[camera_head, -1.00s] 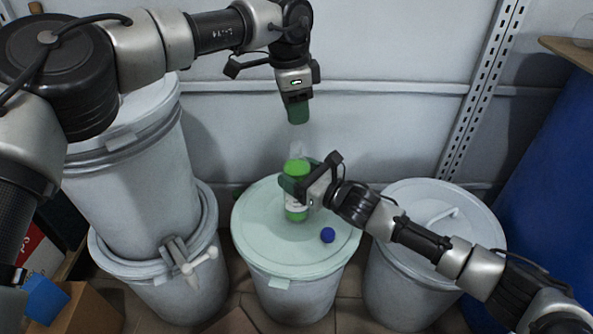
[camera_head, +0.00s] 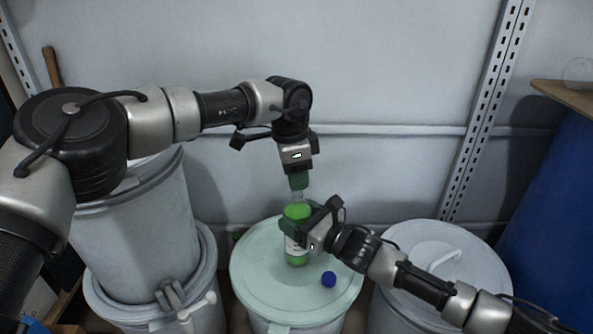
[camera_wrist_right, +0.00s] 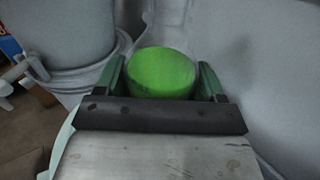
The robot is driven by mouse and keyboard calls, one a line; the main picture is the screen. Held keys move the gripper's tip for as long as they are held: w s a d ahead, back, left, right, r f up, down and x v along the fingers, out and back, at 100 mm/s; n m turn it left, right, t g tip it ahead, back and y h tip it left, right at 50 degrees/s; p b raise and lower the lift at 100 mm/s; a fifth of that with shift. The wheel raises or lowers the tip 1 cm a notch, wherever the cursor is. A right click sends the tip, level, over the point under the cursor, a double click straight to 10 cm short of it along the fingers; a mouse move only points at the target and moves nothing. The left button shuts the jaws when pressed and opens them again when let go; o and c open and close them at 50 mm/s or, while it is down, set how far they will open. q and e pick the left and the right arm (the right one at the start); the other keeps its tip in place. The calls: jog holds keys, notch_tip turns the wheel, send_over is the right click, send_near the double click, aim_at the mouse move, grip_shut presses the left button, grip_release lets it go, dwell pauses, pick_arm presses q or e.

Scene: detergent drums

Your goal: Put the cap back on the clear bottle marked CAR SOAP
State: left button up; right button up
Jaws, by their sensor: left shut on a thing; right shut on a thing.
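The clear bottle (camera_head: 297,212), with bright green contents and a pale label, stands upright on the middle drum's lid. My right gripper (camera_head: 300,228) is shut around its side; the right wrist view shows the green body (camera_wrist_right: 162,72) between the two fingers. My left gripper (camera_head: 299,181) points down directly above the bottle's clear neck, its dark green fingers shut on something. The held thing is hidden between the fingers, so I cannot make out the cap. I cannot tell whether it touches the neck.
A small blue round object (camera_head: 328,279) lies on the middle drum's lid (camera_head: 255,268), right of the bottle. Stacked drums (camera_head: 135,225) stand left and another lidded drum (camera_head: 440,250) right. A blue barrel (camera_head: 555,205) is at far right. The wall is behind.

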pick_arm(q)
jog(key=shift+f, duration=0.6)
jog(key=shift+f, duration=0.55)
